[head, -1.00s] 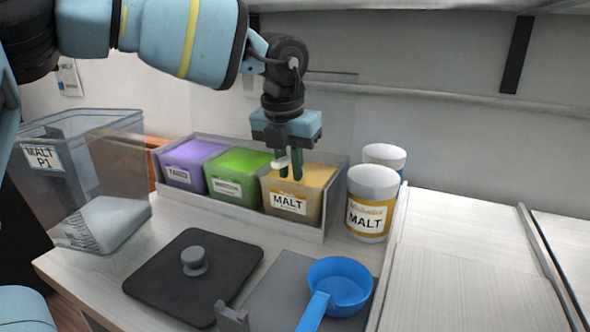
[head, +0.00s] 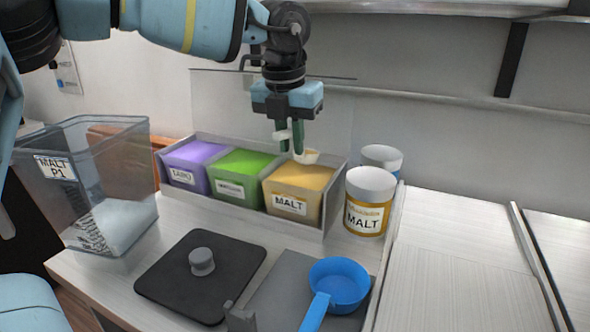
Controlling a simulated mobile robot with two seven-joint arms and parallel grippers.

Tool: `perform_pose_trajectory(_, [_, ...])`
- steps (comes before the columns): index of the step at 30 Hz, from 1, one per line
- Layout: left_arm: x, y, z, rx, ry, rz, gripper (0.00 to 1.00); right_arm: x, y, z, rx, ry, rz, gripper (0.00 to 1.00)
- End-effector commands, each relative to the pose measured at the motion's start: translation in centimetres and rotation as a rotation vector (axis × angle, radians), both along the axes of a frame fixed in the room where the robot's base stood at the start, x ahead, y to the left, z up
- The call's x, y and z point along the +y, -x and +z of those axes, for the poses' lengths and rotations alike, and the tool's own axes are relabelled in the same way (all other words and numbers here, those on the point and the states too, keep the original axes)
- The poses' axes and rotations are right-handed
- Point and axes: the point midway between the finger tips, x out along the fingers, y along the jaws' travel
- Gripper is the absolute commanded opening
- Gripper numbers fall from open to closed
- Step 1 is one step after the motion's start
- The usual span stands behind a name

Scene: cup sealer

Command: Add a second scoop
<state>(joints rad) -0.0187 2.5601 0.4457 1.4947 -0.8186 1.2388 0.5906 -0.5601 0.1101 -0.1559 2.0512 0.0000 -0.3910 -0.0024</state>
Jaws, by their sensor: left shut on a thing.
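My left gripper (head: 290,138) is shut on a small whitish scoop (head: 307,157) and holds it just above the MALT bin (head: 291,192), which has tan powder in it. The gripper points straight down. Whether the scoop has powder in it is hard to tell. A blue pan-like cup with a handle (head: 339,285) sits on a grey plate at the front right. My right gripper is not in view.
A purple bin (head: 187,166) and a green bin (head: 238,178) stand left of the MALT bin in a tray (head: 326,212). A clear MALT P1 container (head: 128,178) is at left. A black lid (head: 201,275) lies in front.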

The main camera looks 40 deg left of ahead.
Motion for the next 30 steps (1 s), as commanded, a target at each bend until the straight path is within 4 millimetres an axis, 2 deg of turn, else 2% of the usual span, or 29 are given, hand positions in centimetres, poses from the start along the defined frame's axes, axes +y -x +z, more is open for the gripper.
perform_pose_trajectory(11, [0.0, 0.0, 2.2, -0.002, 0.000, 0.000, 0.00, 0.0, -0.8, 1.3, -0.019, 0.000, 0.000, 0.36])
perform_pose_trajectory(30, [0.0, 0.0, 2.3, -0.002, 0.000, 0.000, 0.00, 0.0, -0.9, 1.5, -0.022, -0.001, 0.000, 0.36])
